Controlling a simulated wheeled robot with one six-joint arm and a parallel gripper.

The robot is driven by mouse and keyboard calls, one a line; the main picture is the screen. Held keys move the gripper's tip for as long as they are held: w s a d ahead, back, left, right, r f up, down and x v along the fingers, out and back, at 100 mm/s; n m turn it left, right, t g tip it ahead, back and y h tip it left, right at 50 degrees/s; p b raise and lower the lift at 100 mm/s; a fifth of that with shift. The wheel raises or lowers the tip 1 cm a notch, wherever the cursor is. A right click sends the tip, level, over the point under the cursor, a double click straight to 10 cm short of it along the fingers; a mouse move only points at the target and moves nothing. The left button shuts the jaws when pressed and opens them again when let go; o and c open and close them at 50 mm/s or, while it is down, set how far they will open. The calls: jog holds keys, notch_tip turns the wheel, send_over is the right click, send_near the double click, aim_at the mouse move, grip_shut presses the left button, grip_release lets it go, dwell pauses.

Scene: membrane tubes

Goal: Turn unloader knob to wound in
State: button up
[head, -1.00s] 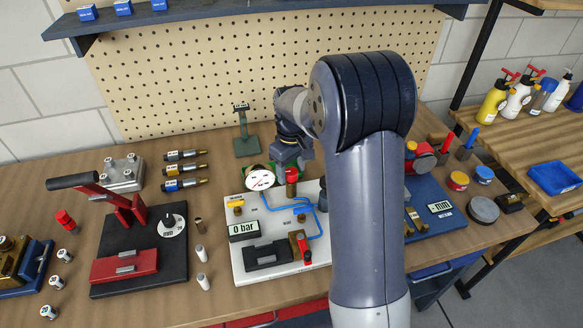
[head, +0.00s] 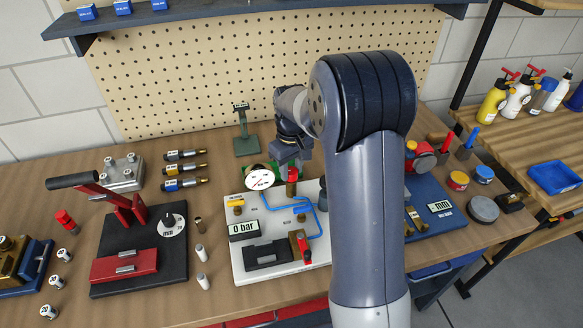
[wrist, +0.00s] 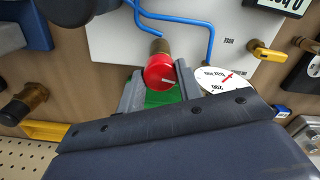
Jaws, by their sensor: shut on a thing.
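The red unloader knob (wrist: 159,72) has a white line on its face and sits on a brass stem at the edge of the white panel (wrist: 110,40). In the head view the red knob (head: 293,174) shows just under my gripper (head: 289,165). In the wrist view my gripper (wrist: 159,88) has one grey finger on each side of the knob and is shut on it. A green patch shows between the fingers below the knob. The white round gauge (wrist: 228,80) with a red needle is right beside the gripper; it also shows in the head view (head: 258,180).
Blue pipes (head: 303,209) run over the panel close to the knob. The panel carries a display reading 0 bar (head: 244,229), a yellow-handled valve (head: 238,200) and a red lever (head: 304,245). A red-handled press (head: 128,215) stands at left. Pegboard (head: 250,70) rises behind.

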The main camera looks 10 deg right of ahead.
aim_at(291, 171)
jog(key=m, duration=0.7)
jog(key=shift+m, duration=0.4)
jog(key=m, duration=0.4)
jog(key=shift+m, duration=1.8)
jog(key=shift+w+m, duration=0.1)
jog(key=shift+m, duration=0.2)
jog(key=o, duration=1)
notch_tip(291, 171, up, 11)
jog(key=b, duration=0.1)
